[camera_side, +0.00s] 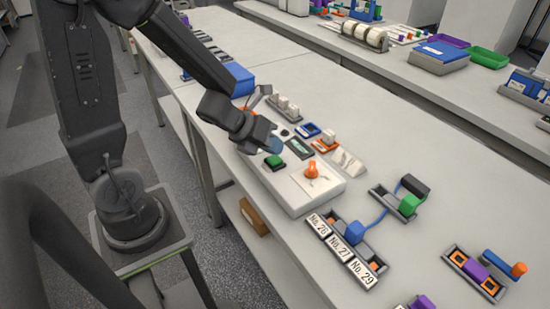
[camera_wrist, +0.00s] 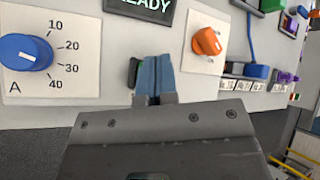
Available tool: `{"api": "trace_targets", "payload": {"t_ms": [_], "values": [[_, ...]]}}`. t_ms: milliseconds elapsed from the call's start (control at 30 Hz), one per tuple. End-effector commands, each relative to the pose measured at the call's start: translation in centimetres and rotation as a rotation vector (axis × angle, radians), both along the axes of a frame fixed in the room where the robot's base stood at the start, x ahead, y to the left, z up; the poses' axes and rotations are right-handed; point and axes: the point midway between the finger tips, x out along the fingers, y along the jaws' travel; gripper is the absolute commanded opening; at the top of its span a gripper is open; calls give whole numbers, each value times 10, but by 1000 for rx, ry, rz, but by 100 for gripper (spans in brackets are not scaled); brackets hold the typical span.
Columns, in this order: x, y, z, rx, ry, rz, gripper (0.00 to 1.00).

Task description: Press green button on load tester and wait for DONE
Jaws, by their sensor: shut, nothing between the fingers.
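The load tester (camera_side: 308,201) is a pale box on the bench. Its green button (camera_side: 274,161) sits on the top face near the orange knob (camera_side: 311,169). In the wrist view the button (camera_wrist: 134,72) is mostly hidden behind my blue fingertips. The dark display (camera_wrist: 140,8) is cut off by the top edge; the letters "EADY" show. A blue dial (camera_wrist: 25,52) marked 10 to 40 A is at left. My gripper (camera_side: 274,145) is shut and empty, close above the button; I cannot tell whether it touches it.
Label plates No. 26, No. 27 and No. 29 (camera_side: 341,250) lie in front of the tester. Several small parts (camera_side: 328,138) crowd the bench behind the tester.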

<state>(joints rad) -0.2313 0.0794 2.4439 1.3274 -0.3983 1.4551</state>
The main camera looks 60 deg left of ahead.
Motion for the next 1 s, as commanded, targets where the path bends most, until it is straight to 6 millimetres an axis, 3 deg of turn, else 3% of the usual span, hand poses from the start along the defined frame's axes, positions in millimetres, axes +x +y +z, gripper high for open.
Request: {"api": "trace_targets", "payload": {"t_ms": [1000], "values": [[0, 0, -10, -2, 2, 0, 0]]}}
